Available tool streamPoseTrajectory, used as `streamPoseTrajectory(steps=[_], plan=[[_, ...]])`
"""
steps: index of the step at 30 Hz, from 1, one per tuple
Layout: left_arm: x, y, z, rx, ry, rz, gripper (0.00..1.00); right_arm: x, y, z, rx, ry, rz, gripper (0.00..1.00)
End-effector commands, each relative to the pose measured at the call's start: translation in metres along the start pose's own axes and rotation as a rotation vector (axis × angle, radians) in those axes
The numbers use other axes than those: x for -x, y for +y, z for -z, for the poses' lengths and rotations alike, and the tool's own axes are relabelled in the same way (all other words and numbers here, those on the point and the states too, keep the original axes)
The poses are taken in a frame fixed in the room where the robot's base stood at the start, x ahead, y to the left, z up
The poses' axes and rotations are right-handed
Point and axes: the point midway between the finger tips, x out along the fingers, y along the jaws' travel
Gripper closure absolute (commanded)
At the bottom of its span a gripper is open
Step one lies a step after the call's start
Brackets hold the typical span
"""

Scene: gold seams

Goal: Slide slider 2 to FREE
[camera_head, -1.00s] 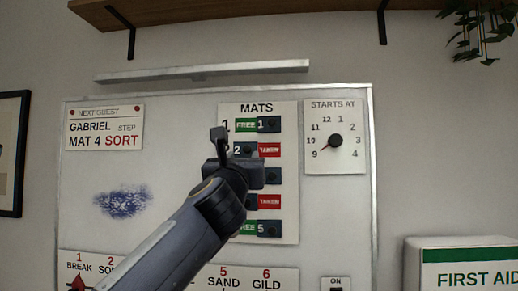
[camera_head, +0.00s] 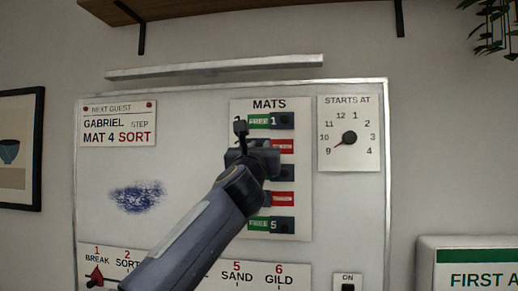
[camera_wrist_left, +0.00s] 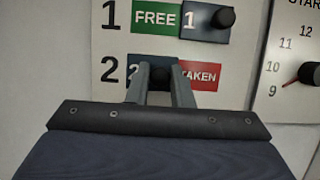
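Slider 2 is the dark blue plate (camera_wrist_left: 133,72) in the second row of the MATS panel (camera_head: 302,104). It stands at the left end of its row, with a red TAKEN label (camera_wrist_left: 200,76) showing at its right; that label also shows in the head view (camera_head: 284,146). My left gripper (camera_wrist_left: 160,75) is at slider 2's dark knob, one finger on each side. I cannot tell whether the fingers press on the knob. In the head view my left gripper (camera_head: 241,128) hides most of slider 2. My right gripper is out of view.
Slider 1 (camera_head: 285,121) is just above, at the right with green FREE showing. Sliders 3 and 5 (camera_head: 283,224) are below; my arm partly covers those rows. A dial (camera_head: 349,138) is to the right. A metal rail (camera_head: 215,68) runs above the board.

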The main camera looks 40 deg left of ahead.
Motion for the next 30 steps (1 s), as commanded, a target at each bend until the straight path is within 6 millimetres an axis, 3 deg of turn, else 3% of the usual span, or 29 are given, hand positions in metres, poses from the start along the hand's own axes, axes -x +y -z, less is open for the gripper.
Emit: streamPoseTrajectory(steps=[9, 20, 30], plan=[[0.000, -0.003, 0.000, 0.000, 0.001, 0.001, 1.00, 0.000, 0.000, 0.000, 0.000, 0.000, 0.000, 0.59], [0.000, -0.062, 0.000, 0.003, 0.001, 0.005, 1.00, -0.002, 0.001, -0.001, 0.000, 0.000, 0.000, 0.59], [0.000, -0.066, 0.000, 0.000, 0.000, 0.004, 1.00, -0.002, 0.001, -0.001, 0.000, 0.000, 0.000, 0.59]])
